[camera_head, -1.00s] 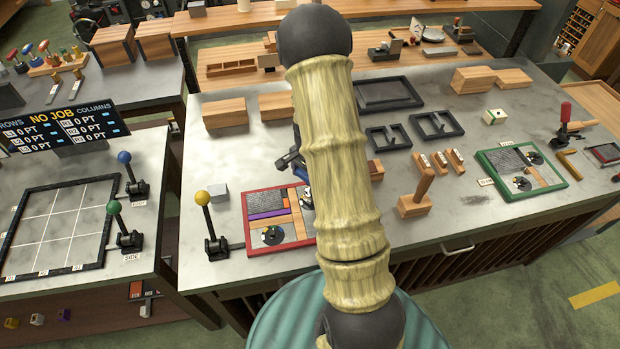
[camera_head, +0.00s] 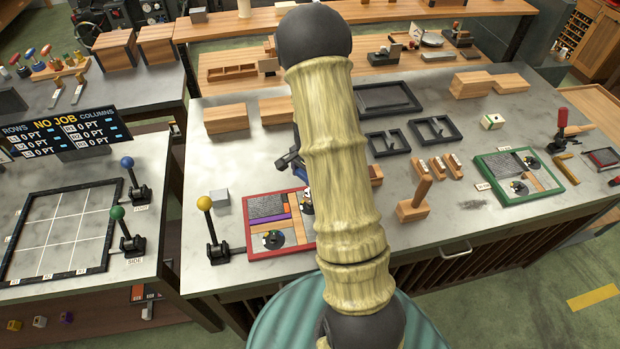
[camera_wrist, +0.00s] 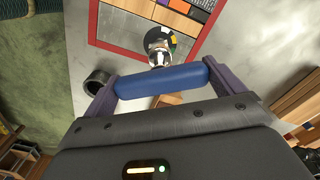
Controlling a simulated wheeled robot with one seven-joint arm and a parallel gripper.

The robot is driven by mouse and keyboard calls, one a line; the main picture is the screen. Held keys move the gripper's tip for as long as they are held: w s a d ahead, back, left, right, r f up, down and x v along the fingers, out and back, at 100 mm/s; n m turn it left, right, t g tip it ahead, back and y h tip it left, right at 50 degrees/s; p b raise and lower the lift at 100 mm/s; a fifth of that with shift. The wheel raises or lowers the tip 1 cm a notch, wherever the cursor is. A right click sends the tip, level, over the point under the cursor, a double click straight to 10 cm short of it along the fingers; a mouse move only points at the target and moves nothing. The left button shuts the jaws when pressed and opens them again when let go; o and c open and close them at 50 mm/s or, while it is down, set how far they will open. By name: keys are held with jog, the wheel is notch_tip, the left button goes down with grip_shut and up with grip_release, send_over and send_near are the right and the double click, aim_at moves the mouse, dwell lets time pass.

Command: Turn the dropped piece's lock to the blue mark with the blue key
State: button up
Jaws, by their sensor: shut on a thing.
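In the wrist view my gripper (camera_wrist: 160,87) is shut on the blue key (camera_wrist: 162,86), whose blue handle lies crosswise between the two fingers. Just beyond it is a round dark lock dial (camera_wrist: 183,43) with green, yellow, orange and white marks. A silvery part (camera_wrist: 158,50) stands between handle and dial; I cannot tell whether the key is seated. The dial lies in a red-framed tray (camera_wrist: 93,22). In the head view this red-framed tray (camera_head: 282,252) is left of my arm, which hides its right side. My gripper is mostly hidden there.
A yellow-knobbed lever (camera_head: 211,235) stands left of the red tray. A green-framed tray (camera_head: 556,188) with dials lies at right, and a wooden block with an upright handle (camera_head: 414,207) stands between. A dark ring (camera_wrist: 97,79) is beside my left finger in the wrist view.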

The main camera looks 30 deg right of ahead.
jog(key=shift+r+p, duration=1.6)
jog(key=shift+r, duration=0.45)
jog(key=o, duration=0.8)
jog(key=c, duration=0.5)
jog(key=shift+f, duration=0.15)
